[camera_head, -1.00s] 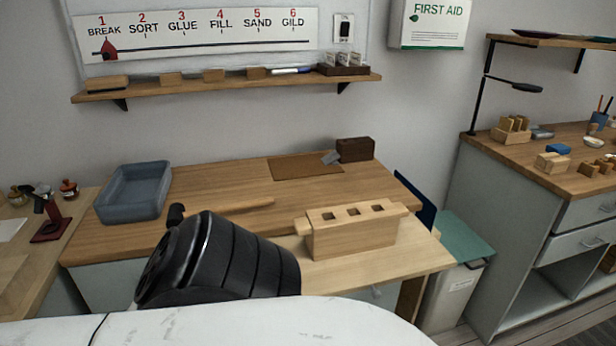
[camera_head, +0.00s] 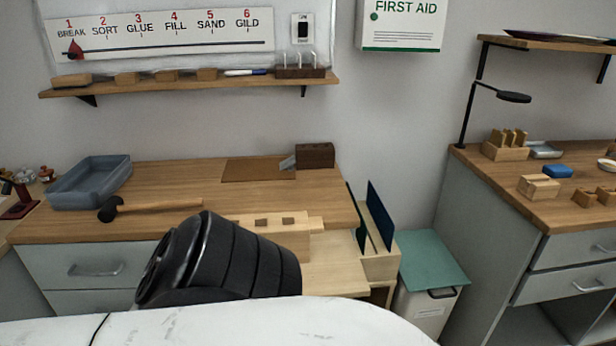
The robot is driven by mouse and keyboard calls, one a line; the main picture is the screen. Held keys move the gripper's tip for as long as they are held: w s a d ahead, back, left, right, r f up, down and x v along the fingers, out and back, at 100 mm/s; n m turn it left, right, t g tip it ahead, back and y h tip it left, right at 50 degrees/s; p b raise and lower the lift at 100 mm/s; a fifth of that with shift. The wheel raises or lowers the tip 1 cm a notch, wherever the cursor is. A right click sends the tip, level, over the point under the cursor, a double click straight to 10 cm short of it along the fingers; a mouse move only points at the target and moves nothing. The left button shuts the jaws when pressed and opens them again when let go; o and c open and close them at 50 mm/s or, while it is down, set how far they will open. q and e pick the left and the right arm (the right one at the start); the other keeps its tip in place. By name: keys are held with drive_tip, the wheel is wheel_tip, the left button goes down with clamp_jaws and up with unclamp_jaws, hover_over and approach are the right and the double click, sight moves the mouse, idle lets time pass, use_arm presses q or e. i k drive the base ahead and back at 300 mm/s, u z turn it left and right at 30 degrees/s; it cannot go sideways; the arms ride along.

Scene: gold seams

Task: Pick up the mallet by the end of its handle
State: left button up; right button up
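The mallet (camera_head: 150,208) lies on the wooden workbench (camera_head: 200,182). Its dark head is at the left, beside the grey tray, and its light wooden handle points right. The handle's end lies just above my black arm part in the picture. That dark, ribbed part of my arm stands in the lower middle, in front of the bench. No gripper fingers show, so neither gripper can be seen. My white body fills the bottom edge.
A grey tray (camera_head: 90,184) sits at the bench's left. A wooden block with square holes (camera_head: 270,224) is partly hidden behind my arm. A dark brown block (camera_head: 315,155) stands at the back right. A lidded bin (camera_head: 432,262) is right of the bench.

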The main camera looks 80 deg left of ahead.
sight(114, 205)
drive_tip(key=u, duration=2.25)
